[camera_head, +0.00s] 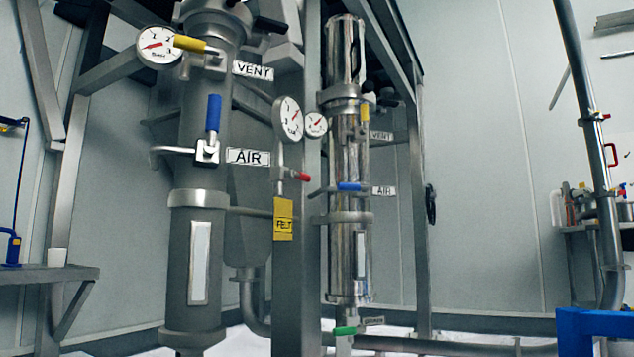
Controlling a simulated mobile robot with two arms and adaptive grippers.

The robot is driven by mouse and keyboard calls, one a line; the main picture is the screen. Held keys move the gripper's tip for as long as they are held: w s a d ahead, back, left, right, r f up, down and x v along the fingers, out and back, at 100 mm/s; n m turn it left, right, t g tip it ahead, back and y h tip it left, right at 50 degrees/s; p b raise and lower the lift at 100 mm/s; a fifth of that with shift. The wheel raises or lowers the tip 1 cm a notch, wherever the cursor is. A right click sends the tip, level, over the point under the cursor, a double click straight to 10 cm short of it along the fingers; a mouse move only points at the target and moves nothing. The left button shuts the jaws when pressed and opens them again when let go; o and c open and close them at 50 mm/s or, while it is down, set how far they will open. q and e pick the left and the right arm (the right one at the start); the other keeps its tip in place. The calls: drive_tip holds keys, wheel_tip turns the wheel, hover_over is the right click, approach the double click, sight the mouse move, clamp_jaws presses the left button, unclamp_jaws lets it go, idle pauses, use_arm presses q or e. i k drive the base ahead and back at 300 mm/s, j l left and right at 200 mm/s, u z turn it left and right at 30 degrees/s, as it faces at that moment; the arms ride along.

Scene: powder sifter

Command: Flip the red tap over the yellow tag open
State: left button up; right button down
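The red tap (303,177) is small and sits just above the yellow tag (283,219). Its red handle points to the right and slightly down from a thin vertical pipe below a pressure gauge (288,119). The yellow tag hangs on a grey steel post and its lettering seems to read FELT. Neither of my grippers shows in the head view.
A grey cylinder (188,258) with yellow and blue levers (213,113) stands left of the tap. A shiny cylinder (347,235) with a blue lever (349,187) stands to the right. A blue frame (596,324) fills the lower right corner.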

sight(304, 177)
drive_tip(key=k+j, duration=0.75)
drive_tip(key=k, duration=0.1)
